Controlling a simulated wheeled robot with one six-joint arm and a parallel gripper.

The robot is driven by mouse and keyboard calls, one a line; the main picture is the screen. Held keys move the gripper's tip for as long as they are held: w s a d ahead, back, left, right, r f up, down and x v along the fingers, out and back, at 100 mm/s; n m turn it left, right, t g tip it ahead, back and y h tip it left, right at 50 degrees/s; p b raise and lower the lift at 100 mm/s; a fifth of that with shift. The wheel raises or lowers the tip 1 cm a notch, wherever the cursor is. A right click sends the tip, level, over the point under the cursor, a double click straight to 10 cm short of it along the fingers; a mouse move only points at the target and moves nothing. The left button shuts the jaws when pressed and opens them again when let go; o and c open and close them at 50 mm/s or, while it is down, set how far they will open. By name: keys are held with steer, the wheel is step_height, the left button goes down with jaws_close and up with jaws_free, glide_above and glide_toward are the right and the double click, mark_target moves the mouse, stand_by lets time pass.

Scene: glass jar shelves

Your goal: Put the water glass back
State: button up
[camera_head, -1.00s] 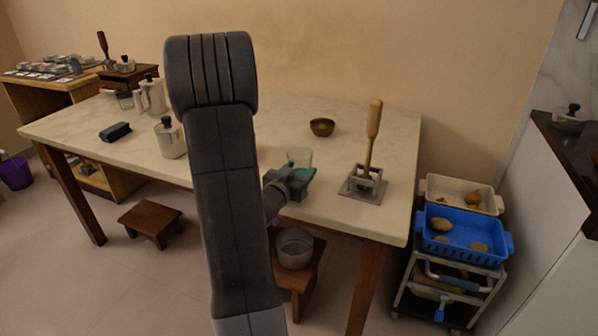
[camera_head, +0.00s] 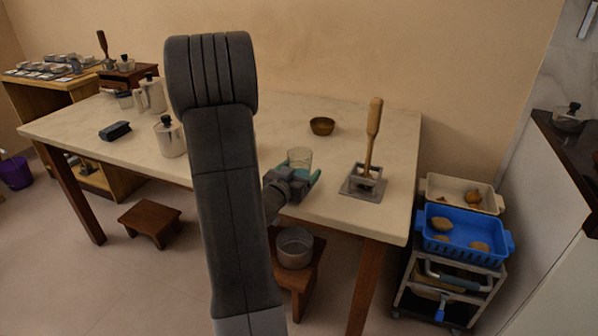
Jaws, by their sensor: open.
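The water glass (camera_head: 299,158) is a clear tumbler standing upright on the pale table near its front edge. My gripper (camera_head: 306,178) is at the table's front edge, right by the glass, with its teal fingers spread open. The fingers are around or just in front of the lower part of the glass, and I cannot tell which. The gripper hides the base of the glass.
A wooden-handled tool in a metal stand (camera_head: 365,183) is to the right of the glass. A brown bowl (camera_head: 321,126) stands behind. A trolley with a blue bin (camera_head: 464,240) stands right.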

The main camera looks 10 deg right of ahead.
steer(key=shift+s+a, duration=0.1)
steer(key=shift+v, duration=3.85)
steer(key=shift+s, duration=0.15)
